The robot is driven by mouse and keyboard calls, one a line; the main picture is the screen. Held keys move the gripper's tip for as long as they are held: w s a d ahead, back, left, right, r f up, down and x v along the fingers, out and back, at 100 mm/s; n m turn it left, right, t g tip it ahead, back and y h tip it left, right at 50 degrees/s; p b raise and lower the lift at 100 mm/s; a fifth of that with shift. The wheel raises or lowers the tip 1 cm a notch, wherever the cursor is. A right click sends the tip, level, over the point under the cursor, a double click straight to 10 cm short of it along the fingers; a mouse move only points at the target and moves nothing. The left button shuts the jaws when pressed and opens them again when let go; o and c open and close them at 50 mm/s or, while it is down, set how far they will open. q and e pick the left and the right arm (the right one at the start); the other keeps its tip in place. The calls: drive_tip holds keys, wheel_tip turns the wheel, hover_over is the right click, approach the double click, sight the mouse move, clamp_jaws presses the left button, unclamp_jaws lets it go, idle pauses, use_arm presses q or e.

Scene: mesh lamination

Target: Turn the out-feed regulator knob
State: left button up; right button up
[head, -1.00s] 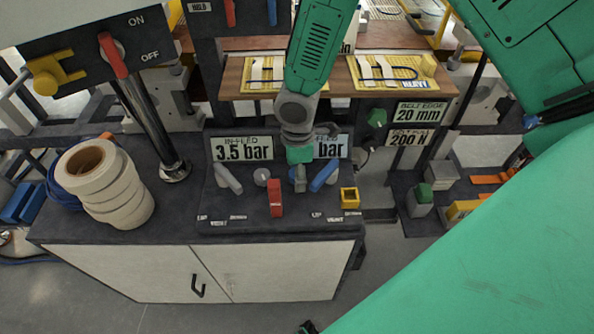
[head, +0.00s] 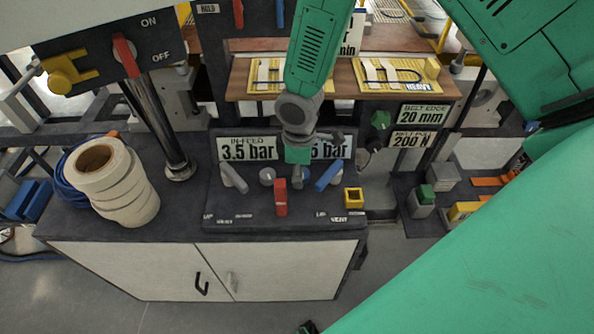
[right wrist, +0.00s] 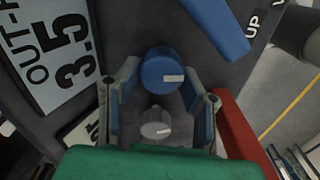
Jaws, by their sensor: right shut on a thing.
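The out-feed regulator knob (right wrist: 163,72) is round and blue with a white mark, beside a sign (right wrist: 55,55) reading "OUT-F… 3.5" in the right wrist view. My right gripper (right wrist: 161,84) has its two fingers on either side of this knob and is shut on it. In the head view the right gripper (head: 297,182) points down at the dark control panel (head: 245,212) and hides the knob. The grey in-feed knob (head: 267,176) is just left of it; it also shows in the right wrist view (right wrist: 155,122). My left gripper is not in view.
A blue lever (head: 329,176) stands close right of the gripper, a red lever (head: 280,197) in front, and a grey lever (head: 235,178) further left. A yellow square part (head: 353,197) is at the panel's right. White tape rolls (head: 115,185) stand at left.

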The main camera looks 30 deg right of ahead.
drive_tip(key=m, duration=0.4)
drive_tip(key=shift+d+p, duration=0.2)
drive_tip(key=shift+p, duration=0.2)
drive_tip(key=shift+s+m, duration=0.1)
drive_tip(key=shift+m, duration=0.7)
drive_tip(key=shift+f, duration=0.1)
drive_tip(key=o, duration=1.1)
drive_tip(key=shift+o, duration=0.2)
